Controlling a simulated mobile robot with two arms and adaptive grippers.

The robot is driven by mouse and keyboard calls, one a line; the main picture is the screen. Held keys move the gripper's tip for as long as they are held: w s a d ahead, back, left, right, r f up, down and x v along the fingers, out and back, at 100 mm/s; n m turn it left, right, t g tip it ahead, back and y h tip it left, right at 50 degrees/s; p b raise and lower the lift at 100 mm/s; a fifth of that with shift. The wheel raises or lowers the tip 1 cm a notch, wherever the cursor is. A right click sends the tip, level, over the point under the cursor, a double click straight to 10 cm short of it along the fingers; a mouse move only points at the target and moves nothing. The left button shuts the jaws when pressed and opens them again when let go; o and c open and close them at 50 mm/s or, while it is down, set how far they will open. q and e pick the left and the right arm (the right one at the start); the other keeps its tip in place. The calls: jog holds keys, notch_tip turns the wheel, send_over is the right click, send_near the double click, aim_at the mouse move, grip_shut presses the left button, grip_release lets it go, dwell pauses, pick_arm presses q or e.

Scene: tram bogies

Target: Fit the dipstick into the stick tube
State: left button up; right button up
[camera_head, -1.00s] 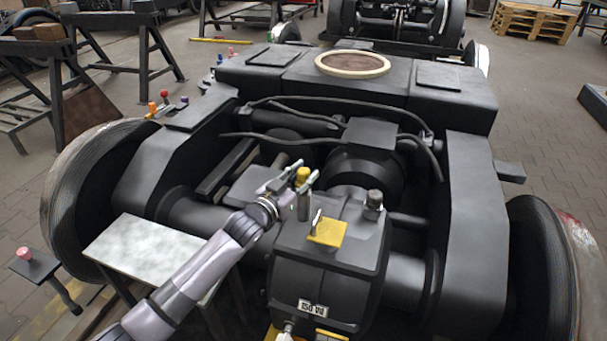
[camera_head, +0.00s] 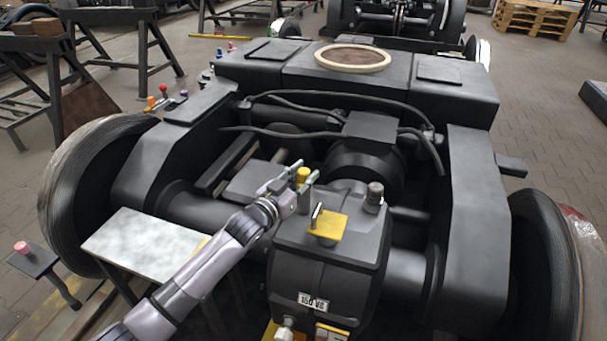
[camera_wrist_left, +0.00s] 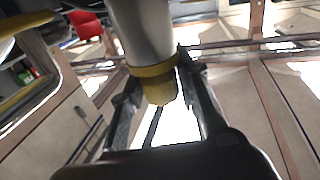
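A grey upright tube (camera_head: 304,199) with a yellow top (camera_head: 303,174) stands at the rear left of the black gearbox (camera_head: 325,262). My left gripper (camera_head: 304,172) is at the yellow top, with one finger on each side. In the left wrist view, the grey tube (camera_wrist_left: 144,30) comes in from the upper edge, and its yellow collar and knob (camera_wrist_left: 160,90) lie between the spread fingers (camera_wrist_left: 160,98). I cannot tell whether the fingers touch it. No separate dipstick rod shows clearly; I cannot tell whether the yellow knob is its head. My right gripper is out of view.
A yellow plate (camera_head: 328,227) with a metal pin and a grey ribbed cap (camera_head: 374,197) sit on the gearbox. Black hoses (camera_head: 285,131) cross behind. A pale table (camera_head: 145,243) stands at left, between the wheel (camera_head: 75,190) and my arm.

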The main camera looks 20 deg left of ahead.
pick_arm(q)
jog(key=o, duration=0.5)
jog(key=shift+s, duration=0.1)
jog(key=v, duration=1.1)
jog(key=shift+s+a, duration=0.15)
jog(key=shift+s, duration=0.25)
